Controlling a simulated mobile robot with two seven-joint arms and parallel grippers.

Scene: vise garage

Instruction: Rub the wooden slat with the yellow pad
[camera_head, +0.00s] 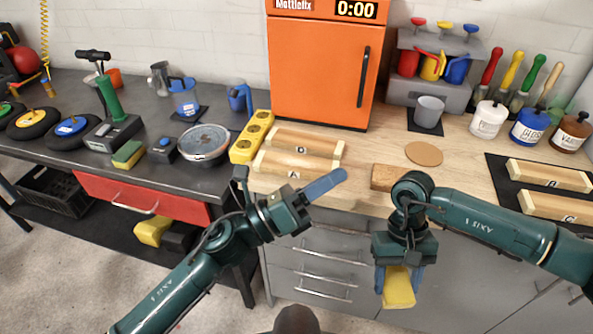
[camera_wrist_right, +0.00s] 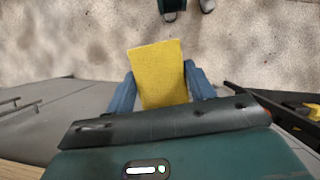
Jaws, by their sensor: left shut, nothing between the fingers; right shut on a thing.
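My right gripper (camera_head: 399,278) points down and is shut on the yellow pad (camera_head: 398,292), in front of the workbench's front edge and over the drawers. In the right wrist view the pad (camera_wrist_right: 158,72) sits between the two blue fingers, with floor beyond it. A wooden piece (camera_head: 383,178) lies at the bench's front edge, partly hidden by my right arm. Two wooden slats with letters, a rear one (camera_head: 300,142) and a front one (camera_head: 285,166), lie left of it. My left gripper (camera_head: 326,184) is shut and empty, close to the front slat's right end.
Two more lettered slats (camera_head: 550,175) lie on a dark mat at the right. An orange machine (camera_head: 318,65), a grey cup (camera_head: 428,111), a round cork disc (camera_head: 424,154) and paint jars (camera_head: 530,125) stand on the bench. A green-yellow sponge (camera_head: 128,153) lies on the dark bench.

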